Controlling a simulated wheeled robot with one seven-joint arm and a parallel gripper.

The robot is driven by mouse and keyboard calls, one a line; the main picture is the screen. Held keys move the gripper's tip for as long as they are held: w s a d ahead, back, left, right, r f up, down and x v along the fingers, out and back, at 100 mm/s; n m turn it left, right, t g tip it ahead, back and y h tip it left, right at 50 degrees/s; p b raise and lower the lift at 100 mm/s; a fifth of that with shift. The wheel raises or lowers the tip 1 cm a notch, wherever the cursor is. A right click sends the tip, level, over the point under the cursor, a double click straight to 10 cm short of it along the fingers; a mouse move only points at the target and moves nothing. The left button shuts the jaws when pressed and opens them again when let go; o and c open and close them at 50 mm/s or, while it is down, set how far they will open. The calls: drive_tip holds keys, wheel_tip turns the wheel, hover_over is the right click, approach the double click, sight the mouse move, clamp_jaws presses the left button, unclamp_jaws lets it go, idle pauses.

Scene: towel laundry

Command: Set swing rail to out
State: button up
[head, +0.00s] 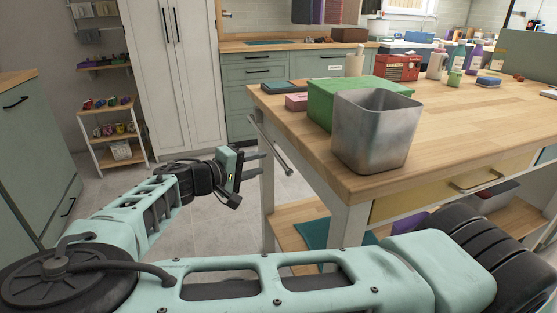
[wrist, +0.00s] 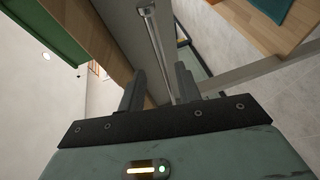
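The swing rail (head: 270,144) is a thin metal bar on the left side of the wooden-topped table (head: 345,185), just under the top's edge. It appears to run along that side. My gripper (head: 257,164) is at the left of the table, near the rail, with its two fingers apart and nothing between them that I can make out. In the wrist view the rail (wrist: 156,40) runs down the picture towards the gap between the open fingertips (wrist: 158,75). It looks beyond the fingers, and I cannot tell whether they touch it.
A metal bin (head: 375,130) stands at the table's near corner, beside a green box (head: 322,102). A lower shelf (head: 290,235) holds folded cloths. A small shelf rack (head: 115,135) stands at the left wall. The floor (head: 185,205) left of the table is clear.

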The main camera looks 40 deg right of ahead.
sight(279, 156)
drive_tip(key=x, duration=0.8)
drive_tip(key=shift+d, duration=0.15)
clamp_jaws()
